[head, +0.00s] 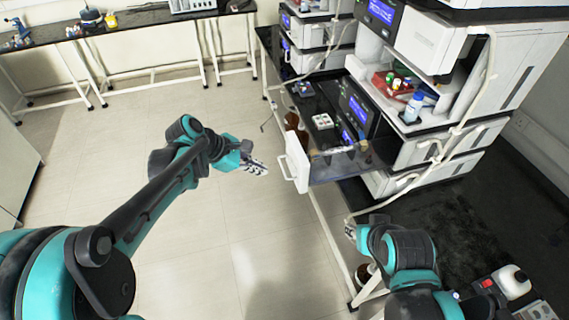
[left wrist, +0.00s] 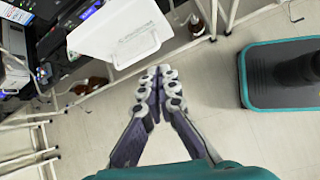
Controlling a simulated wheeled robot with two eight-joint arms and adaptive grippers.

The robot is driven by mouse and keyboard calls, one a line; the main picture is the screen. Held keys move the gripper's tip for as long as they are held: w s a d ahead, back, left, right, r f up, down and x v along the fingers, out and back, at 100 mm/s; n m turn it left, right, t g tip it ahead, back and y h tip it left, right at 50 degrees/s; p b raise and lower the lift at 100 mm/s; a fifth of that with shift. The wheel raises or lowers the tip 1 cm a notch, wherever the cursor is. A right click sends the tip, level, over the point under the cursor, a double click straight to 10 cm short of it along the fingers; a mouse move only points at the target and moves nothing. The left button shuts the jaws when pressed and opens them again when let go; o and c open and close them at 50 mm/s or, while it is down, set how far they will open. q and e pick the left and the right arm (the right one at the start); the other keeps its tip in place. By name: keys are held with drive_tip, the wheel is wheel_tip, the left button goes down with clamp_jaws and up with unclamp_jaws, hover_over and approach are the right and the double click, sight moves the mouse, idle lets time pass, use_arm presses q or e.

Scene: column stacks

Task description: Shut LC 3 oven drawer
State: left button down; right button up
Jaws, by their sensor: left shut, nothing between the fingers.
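An open drawer with a white front and handle (head: 297,160) and a see-through side juts out from the middle instrument stack; its label is too small to read. In the left wrist view the white drawer front (left wrist: 118,32) lies at the top, beyond my fingertips. My left gripper (head: 262,169) is shut and empty, just left of the drawer front and apart from it. Its closed fingers also show in the left wrist view (left wrist: 158,76). My right gripper (head: 350,230) is low, below the drawer near the bench edge; its fingers are too small to judge.
Instrument stacks (head: 400,150) stand on a black bench, with bottles and a red tray (head: 390,84) in an opening. A white tube (head: 487,75) hangs down the near stack. A side table (head: 110,30) stands far back. The floor (head: 200,235) left of the drawer is clear.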

use_arm(q)
drive_tip(key=w+n+h, duration=0.1)
drive_tip(key=w+n, duration=0.1)
drive_tip(key=w, duration=0.1)
drive_tip(key=n+b, duration=0.1)
approach(295, 174)
drive_tip(key=shift+h, duration=0.3)
drive_tip(key=x, duration=0.5)
drive_tip(key=shift+w+d+f, duration=0.1)
drive_tip(key=shift+f, duration=0.3)
drive_tip(key=w+d, duration=0.3)
drive_tip(key=d, duration=0.7)
drive_tip(key=w+d, duration=0.3)
drive_tip(key=d, duration=0.8)
drive_tip(key=w+d, duration=0.4)
drive_tip(key=d, duration=0.6)
drive_tip(key=shift+d, duration=0.15)
drive_tip(key=shift+d+r, duration=0.1)
drive_tip(key=shift+r, duration=0.15)
